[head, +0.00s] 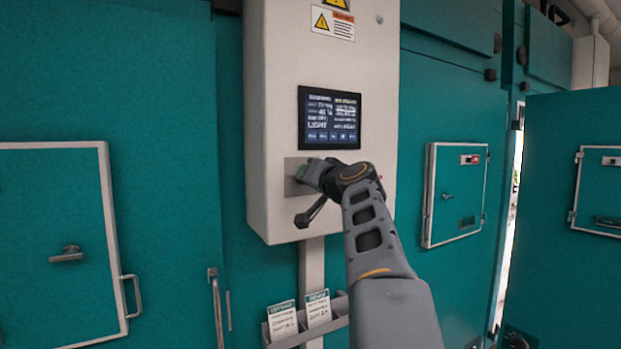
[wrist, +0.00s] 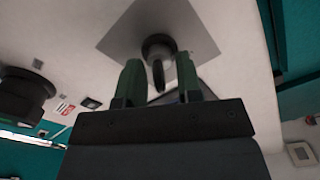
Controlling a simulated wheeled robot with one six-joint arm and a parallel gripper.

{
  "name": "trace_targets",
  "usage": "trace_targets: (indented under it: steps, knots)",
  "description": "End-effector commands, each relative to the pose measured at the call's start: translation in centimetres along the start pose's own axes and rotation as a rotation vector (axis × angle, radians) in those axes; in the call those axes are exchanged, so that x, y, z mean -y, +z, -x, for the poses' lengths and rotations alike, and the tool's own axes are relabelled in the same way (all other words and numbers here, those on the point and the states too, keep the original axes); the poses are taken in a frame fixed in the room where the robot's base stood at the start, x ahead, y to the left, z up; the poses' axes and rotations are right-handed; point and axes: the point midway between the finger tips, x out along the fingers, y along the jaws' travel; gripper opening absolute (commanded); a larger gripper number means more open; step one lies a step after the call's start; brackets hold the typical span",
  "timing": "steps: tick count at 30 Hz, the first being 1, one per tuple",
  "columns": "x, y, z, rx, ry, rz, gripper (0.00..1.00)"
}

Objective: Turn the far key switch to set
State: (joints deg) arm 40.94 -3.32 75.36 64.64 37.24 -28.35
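The key switch (wrist: 158,47) shows in the wrist view as a dark round collar on a grey metal plate (wrist: 122,38). Its narrow key (wrist: 158,76) sticks out toward me, nearly edge-on. My gripper (wrist: 159,70) is open, with one green finger on each side of the key and gaps visible on both sides. The switch is hidden there behind my gripper and wrist. I cannot read any position marks.
The lit screen (head: 330,118) is just above my gripper. A dark round part (wrist: 22,95) stands out at the left of the wrist view. A card holder (head: 338,310) hangs below the box. Teal chamber doors (head: 160,110) stand on both sides.

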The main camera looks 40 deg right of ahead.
Motion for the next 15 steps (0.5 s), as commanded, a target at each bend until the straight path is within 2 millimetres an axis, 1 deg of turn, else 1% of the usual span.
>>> trace_targets:
  steps: [4, 8, 15]
  knots:
    - [0.0, 0.0, 0.4, -0.002, 0.000, 0.001, 0.33]
    - [-0.1, 0.1, 2.0, -0.005, 0.001, 0.003, 0.33]
    - [-0.2, 0.2, 7.0, -0.006, 0.002, 0.003, 0.33]
